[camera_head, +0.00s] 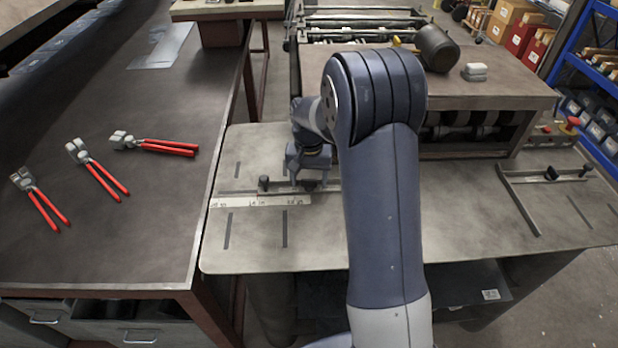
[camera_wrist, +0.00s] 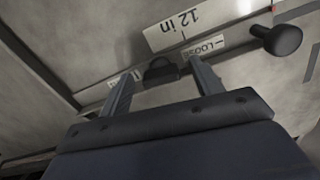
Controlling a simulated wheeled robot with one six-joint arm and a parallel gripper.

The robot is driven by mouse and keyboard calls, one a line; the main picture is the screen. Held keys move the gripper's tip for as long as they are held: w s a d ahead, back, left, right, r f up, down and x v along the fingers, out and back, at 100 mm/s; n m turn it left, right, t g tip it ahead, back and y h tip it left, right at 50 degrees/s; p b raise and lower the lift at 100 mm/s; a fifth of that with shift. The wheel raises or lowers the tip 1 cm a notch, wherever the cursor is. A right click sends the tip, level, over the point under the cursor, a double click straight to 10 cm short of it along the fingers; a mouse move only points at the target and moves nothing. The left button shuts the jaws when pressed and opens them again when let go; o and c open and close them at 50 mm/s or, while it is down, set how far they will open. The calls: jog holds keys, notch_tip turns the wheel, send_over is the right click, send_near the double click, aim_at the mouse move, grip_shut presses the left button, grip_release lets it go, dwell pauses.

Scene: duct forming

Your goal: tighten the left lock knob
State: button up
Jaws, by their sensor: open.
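The left lock knob (camera_wrist: 160,70) is a small black winged knob on the left fence. It shows in the wrist view between the two fingertips of my gripper (camera_wrist: 163,66). The gripper is open, with a finger on each side and visible gaps; I cannot tell whether the tips are down at its height. A label reading LOOSE (camera_wrist: 205,50) lies beside it, and a second, partly hidden label lies on its other side. In the head view my gripper (camera_head: 308,182) is over the left fence (camera_head: 240,202) and hides the knob.
A round black handle (camera_wrist: 275,40) stands on the same fence; it also shows in the head view (camera_head: 263,183). The right fence (camera_head: 520,200) has its own black knob (camera_head: 551,173). Several red-handled pliers (camera_head: 105,180) lie on the dark bench (camera_head: 120,235) at left.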

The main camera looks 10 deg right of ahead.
aim_at(309, 180)
notch_tip(309, 180, up, 11)
jog(key=b, duration=0.1)
dwell(0.5)
jog(key=shift+c, duration=0.3)
